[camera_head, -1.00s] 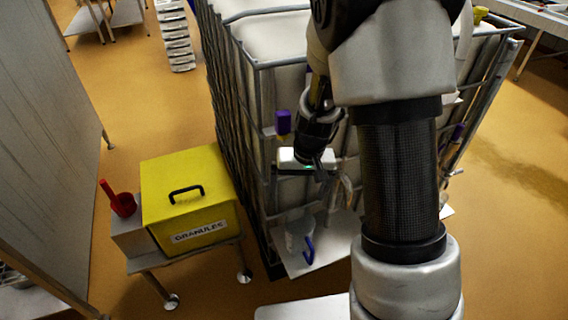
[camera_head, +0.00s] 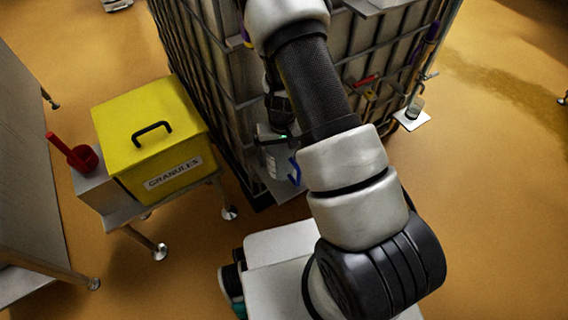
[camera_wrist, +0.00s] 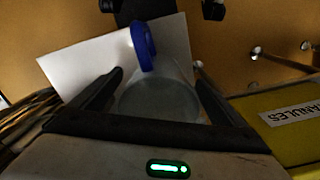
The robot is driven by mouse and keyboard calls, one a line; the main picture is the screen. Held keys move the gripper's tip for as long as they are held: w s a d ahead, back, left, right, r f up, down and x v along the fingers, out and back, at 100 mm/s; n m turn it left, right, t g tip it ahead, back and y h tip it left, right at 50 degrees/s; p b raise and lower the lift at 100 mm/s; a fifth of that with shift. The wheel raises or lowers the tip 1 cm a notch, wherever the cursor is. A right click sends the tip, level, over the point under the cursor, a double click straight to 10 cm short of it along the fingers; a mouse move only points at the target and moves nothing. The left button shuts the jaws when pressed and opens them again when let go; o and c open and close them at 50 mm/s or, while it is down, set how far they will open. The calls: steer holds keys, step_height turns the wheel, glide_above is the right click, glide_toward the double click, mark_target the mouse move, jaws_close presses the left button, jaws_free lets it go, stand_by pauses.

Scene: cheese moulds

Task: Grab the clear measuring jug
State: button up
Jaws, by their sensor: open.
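The clear measuring jug (camera_head: 272,166) with a blue handle (camera_head: 294,171) stands on a pale shelf at the side of the caged tank, partly hidden by my arm. In the wrist view the jug (camera_wrist: 158,102) is a pale see-through vessel, and its blue handle (camera_wrist: 143,46) points away from my gripper's palm. My gripper (camera_wrist: 160,80) is open, with one dark finger on each side of the jug. I cannot tell whether either finger touches it. In the head view my gripper (camera_head: 277,139) is close to the jug, largely hidden by my arm.
The caged tank (camera_head: 224,92) rises behind my arm. A yellow granules bin (camera_head: 150,140) and a red scoop (camera_head: 80,156) are on a wheeled stand to the left. Floor at right is clear.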

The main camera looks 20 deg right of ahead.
steer(key=shift+f, duration=0.6)
steer(key=c, duration=1.2)
steer(key=shift+r, duration=0.1)
